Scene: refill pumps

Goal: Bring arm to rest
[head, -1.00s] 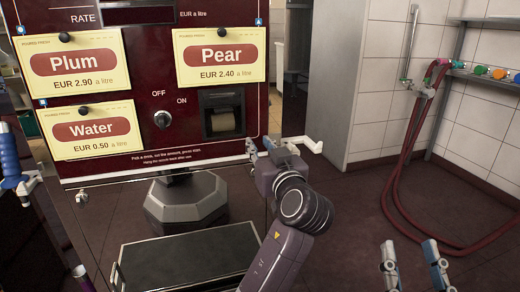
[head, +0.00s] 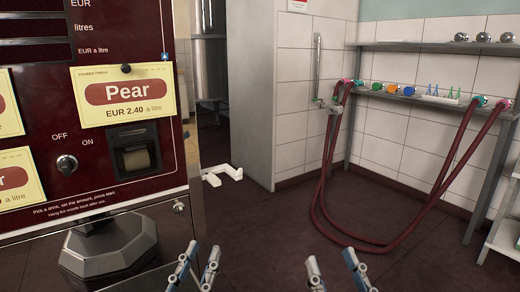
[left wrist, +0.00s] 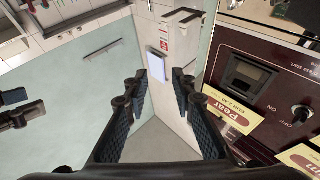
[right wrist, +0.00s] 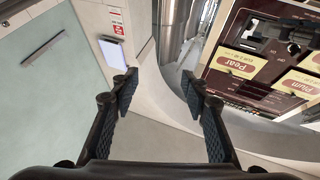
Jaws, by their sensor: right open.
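My left gripper (head: 198,262) shows at the bottom of the head view, right of the pump's base. Its two fingers stand apart with nothing between them. The left wrist view shows the same empty gap (left wrist: 161,80). My right gripper (head: 336,268) is at the bottom, further right, over the dark floor, with fingers apart. It is empty in the right wrist view (right wrist: 158,85) too. Both grippers are clear of the pump (head: 60,110), which carries a Pear sign (head: 125,92) and an OFF/ON knob (head: 66,165). The arm links are hidden in the head view.
Red hoses (head: 320,205) hang in a loop from a wall shelf (head: 410,97) with coloured caps. A grey cabinet (head: 252,95) stands between. The dark floor (head: 275,235) ahead is free.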

